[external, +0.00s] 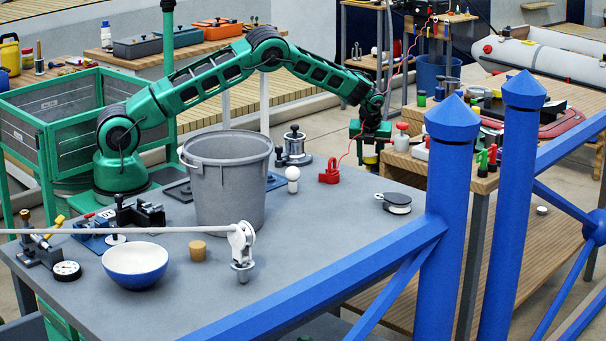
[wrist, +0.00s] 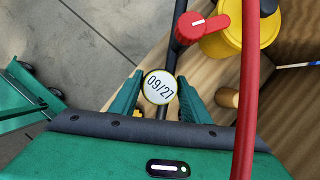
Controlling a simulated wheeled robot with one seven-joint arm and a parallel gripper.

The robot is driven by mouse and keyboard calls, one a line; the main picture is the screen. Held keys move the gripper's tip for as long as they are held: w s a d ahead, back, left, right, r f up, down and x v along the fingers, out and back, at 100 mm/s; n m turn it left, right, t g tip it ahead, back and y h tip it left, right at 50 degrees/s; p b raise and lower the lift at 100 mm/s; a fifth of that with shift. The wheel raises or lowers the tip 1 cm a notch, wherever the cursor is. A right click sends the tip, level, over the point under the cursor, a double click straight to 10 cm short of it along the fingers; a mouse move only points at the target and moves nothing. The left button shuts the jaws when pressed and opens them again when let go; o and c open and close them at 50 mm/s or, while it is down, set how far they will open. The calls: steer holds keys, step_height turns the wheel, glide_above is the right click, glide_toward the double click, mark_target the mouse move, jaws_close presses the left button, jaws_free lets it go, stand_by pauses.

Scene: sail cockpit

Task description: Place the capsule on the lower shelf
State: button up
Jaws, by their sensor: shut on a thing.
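My gripper (external: 370,140) hangs at the end of the green arm, near the left end of a wooden workbench (external: 436,178). In the wrist view, its two green fingers (wrist: 158,90) are shut on the capsule (wrist: 159,87), a round thing with a white face reading "09/27" and a thin yellow rim. The capsule's sides are mostly hidden by the fingers. A wooden lower shelf (external: 500,262) shows under the workbench, behind the blue posts, and looks mostly bare.
A yellow container with a red valve (wrist: 208,28) is close ahead of the fingers. A red cable (wrist: 249,90) crosses the wrist view at right. Blue posts (external: 450,190) and rails stand before the workbench. A grey bucket (external: 226,195) and small items crowd the grey table (external: 330,240).

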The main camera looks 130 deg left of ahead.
mark_target(370, 167)
steer(key=shift+f, duration=1.5)
steer(key=shift+f, duration=0.15)
steer(key=o, duration=1.2)
steer(key=shift+c, duration=0.2)
steer(key=v, duration=1.2)
